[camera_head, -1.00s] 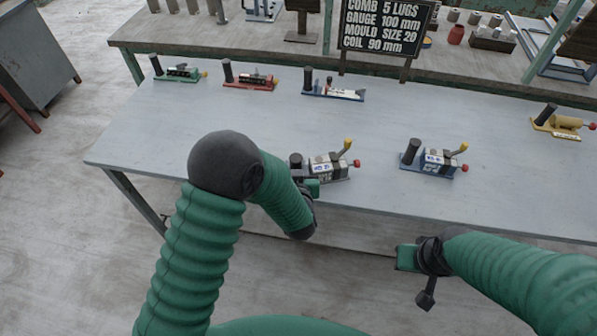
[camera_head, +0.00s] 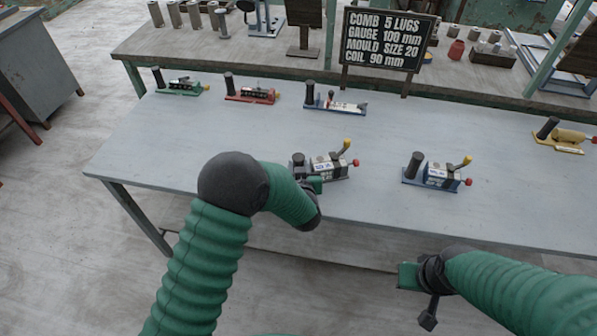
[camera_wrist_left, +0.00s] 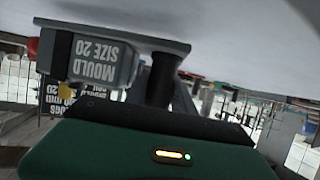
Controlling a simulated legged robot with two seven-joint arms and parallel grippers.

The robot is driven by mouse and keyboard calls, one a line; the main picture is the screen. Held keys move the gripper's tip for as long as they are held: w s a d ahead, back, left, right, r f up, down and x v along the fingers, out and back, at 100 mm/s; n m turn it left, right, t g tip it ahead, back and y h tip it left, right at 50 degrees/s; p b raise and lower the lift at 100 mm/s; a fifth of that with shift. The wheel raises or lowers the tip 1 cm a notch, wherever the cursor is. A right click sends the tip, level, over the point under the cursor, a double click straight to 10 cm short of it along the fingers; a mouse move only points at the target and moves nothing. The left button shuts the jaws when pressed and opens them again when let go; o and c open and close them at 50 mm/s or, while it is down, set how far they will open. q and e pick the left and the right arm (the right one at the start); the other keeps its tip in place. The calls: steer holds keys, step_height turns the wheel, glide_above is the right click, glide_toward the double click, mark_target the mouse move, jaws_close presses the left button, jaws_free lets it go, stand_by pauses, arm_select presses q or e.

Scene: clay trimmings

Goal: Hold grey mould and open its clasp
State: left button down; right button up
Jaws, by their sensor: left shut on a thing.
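The grey mould (camera_head: 327,166) stands on the table near its front edge, with a black upright post, a raised yellow-tipped lever and a red knob at its right end. My left gripper (camera_head: 302,174) is at its left end, shut on the black post; my forearm partly hides this. In the left wrist view the mould (camera_wrist_left: 97,58) appears upside down, labelled "MOULD SIZE 20", with the black post (camera_wrist_left: 160,78) close at the gripper. My right gripper (camera_head: 408,276) hangs before the table's front edge, away from the moulds; its fingers are not clear.
A blue mould (camera_head: 436,176) stands to the right, and a yellow one (camera_head: 568,136) at the far right. Green (camera_head: 180,86), red (camera_head: 250,94) and blue-based (camera_head: 335,104) fixtures line the back. A sign (camera_head: 385,40) reads "MOULD SIZE 20". The table's middle (camera_head: 240,130) is clear.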

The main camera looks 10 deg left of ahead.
arm_select(q)
steer(key=shift+w+f+b, duration=0.15)
steer(key=shift+w, duration=0.45)
steer(key=shift+w+f+b, duration=0.15)
steer(key=shift+w, duration=0.45)
steer(key=shift+r+b+x, duration=0.15)
steer(key=shift+b+x, duration=0.05)
steer(key=shift+x, duration=0.85)
steer(key=shift+r+b+x, duration=0.15)
steer(key=shift+b+x, duration=0.05)
steer(key=shift+x, duration=0.8)
steer(key=shift+w+d, duration=0.1)
steer(key=shift+w, duration=0.05)
steer(key=shift+d, duration=0.1)
steer(key=shift+s+d+f+y, duration=0.15)
steer(key=shift+s+d+y, duration=0.05)
steer(key=shift+s+y, duration=0.1)
